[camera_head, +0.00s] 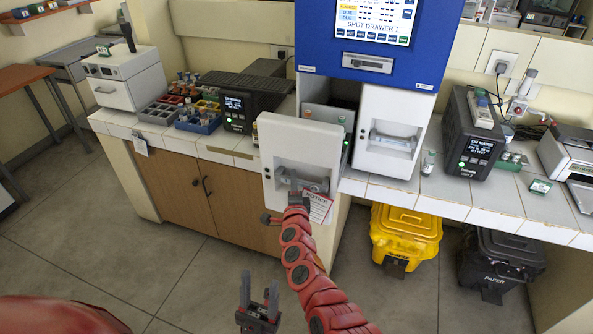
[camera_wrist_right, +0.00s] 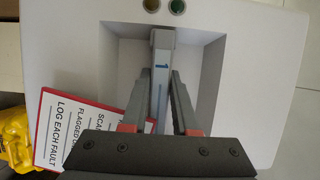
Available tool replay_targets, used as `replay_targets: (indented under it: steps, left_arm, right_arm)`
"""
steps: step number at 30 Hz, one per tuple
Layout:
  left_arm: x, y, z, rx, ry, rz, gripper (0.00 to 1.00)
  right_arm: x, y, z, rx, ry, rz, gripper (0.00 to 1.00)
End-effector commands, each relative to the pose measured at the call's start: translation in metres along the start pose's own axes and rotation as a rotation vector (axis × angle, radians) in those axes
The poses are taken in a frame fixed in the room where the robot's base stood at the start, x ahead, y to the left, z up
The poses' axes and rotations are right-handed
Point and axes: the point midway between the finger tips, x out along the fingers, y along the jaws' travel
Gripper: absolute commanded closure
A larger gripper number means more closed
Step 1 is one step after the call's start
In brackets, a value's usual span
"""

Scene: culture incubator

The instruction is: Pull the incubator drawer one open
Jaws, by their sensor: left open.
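The incubator (camera_head: 367,62) has a blue top with a lit screen and two white drawer fronts below. The left drawer (camera_head: 279,138) stands pulled out towards me, and part of its inside shows behind its front. The right drawer (camera_head: 392,103) is flush with the body. My right gripper (camera_wrist_right: 160,88) has its fingers closed on either side of the upright grey handle bar (camera_wrist_right: 162,62) in the drawer's recess. In the head view my right arm hides part of this grip. My left gripper (camera_head: 260,298) is open and empty, low in front, well away from the drawer.
A red-edged notice card (camera_head: 319,207) hangs by the drawer front. A yellow bin (camera_head: 405,232) and a black bin (camera_head: 500,262) stand under the counter. Tube racks (camera_head: 193,110) and dark devices (camera_head: 470,140) stand on the counter.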

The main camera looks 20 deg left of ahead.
Motion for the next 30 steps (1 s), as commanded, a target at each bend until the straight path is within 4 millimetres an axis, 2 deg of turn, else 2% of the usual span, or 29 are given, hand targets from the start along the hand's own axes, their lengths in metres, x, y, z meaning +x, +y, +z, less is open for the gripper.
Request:
replay_targets:
  steps: [1,3,10,27,28,30]
  left_arm:
    - [0.009,0.0,-0.001,0.0,0.0,0.0,0.5]
    - [0.013,-0.001,-0.002,0.0,0.0,0.0,0.5]
    - [0.024,-0.001,-0.004,0.0,0.0,0.0,0.5]
    - [0.026,-0.001,-0.004,0.0,0.0,0.0,0.5]
    - [0.026,-0.001,-0.004,0.0,0.0,0.0,0.5]
    - [0.026,-0.001,-0.004,0.0,0.0,0.0,0.5]
  right_arm:
    - [-0.007,-0.002,0.002,0.003,0.001,0.004,1.0]
    - [-0.014,-0.002,0.005,0.002,0.002,0.004,1.0]
    - [-0.031,0.0,0.012,-0.001,0.0,0.003,1.0]
    - [-0.037,0.0,0.015,-0.001,0.0,-0.001,1.0]
    - [-0.037,0.0,0.015,-0.001,0.0,-0.001,0.69]
    - [-0.037,0.0,0.015,-0.001,0.0,-0.001,0.56]
